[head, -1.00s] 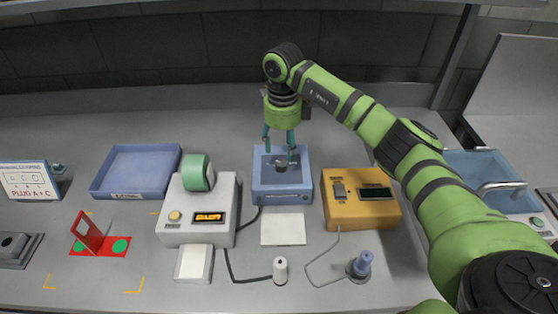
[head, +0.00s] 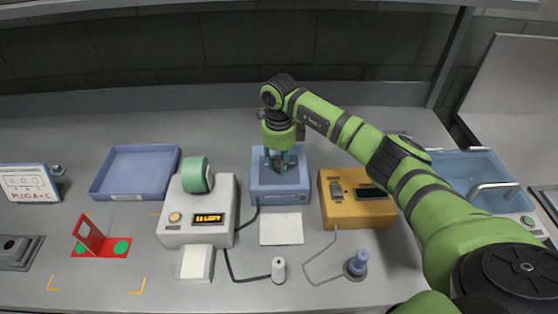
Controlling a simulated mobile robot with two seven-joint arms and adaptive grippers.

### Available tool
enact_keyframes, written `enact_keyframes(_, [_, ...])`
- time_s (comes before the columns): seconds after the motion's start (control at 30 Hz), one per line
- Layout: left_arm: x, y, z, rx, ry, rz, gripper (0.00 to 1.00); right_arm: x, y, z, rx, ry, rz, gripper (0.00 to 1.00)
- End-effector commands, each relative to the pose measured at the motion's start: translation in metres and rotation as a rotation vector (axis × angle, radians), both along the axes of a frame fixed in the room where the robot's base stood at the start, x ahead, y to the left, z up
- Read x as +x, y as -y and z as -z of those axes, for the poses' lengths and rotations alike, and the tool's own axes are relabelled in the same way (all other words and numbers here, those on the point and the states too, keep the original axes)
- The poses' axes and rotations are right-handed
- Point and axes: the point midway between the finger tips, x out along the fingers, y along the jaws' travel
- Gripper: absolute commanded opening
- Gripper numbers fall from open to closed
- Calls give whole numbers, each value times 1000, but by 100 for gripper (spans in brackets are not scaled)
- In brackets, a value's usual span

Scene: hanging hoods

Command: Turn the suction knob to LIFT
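A blue box (head: 280,191) stands in the middle of the bench, with a shallow recess in its top. My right gripper (head: 276,167) points down into this recess from above, at the box's left half. Its two teal fingers stand a little apart. The dark knob in the recess is now mostly hidden behind the fingers and gripper body, so I cannot tell whether they touch or grip it. No LIFT mark is readable. My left gripper is not in view.
A white box (head: 223,201) with a green roll and lit display stands left of the blue box. A yellow box (head: 355,206) with a switch stands right. A white pad (head: 281,229) lies in front. A blue tray (head: 103,190) sits farther left.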

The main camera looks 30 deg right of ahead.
Motion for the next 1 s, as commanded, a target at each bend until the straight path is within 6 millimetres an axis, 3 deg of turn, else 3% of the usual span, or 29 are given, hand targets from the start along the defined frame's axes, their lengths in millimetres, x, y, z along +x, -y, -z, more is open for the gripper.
enact_keyframes(0.47, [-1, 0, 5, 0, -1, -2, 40, 0, 0, 1, 0, -2, 139, 0])
enact_keyframes(1.0, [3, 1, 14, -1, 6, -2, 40, 0, 0, 0, -1, -1, 630, 0])
